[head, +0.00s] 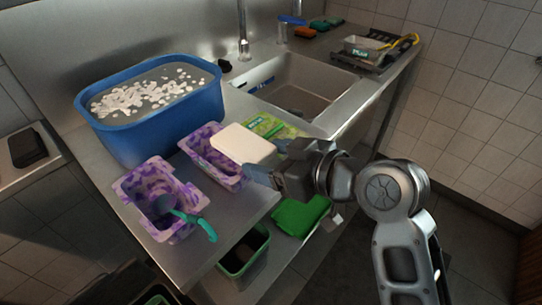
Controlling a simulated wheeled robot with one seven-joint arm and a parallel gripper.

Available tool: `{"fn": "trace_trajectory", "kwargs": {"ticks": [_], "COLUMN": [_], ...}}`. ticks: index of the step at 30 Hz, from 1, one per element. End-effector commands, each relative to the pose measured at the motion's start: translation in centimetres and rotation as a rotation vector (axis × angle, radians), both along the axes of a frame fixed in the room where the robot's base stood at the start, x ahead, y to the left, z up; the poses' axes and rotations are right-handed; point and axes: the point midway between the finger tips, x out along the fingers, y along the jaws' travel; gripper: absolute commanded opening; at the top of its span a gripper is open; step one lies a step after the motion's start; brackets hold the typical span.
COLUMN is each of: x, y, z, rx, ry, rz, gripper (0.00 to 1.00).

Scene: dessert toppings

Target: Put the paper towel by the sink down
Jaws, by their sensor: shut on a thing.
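The paper towel (243,143) shows as a pale, block-like white pack. It is in my gripper (264,163), which reaches in from the right and is shut on its right end. The pack is over the right part of a purple-and-white tub (203,154) and the counter; its exact height above them cannot be told. The sink (300,85) is a steel basin set in the counter behind my gripper. My gripper hides part of the counter in front of the sink.
A large blue tub (160,132) with white pieces stands at the back left. A second purple-and-white tub (145,190) with a teal-handled utensil (201,224) is at front left. A green packet (262,125) lies near the sink. A rack (372,50) stands beyond it. Bare counter (245,205) shows in front.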

Motion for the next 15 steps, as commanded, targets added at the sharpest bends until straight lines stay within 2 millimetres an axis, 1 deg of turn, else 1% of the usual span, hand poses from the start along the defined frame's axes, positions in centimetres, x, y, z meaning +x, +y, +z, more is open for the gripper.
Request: {"fn": "trace_trajectory", "kwargs": {"ticks": [8,15], "x": [-0.01,-0.01], "y": [0.01,0.01], "z": [-0.21,-0.90], "rx": [0.000,0.000], "ry": [-0.001,-0.001], "rz": [0.000,0.001], "gripper": [0.43,0.43]}}
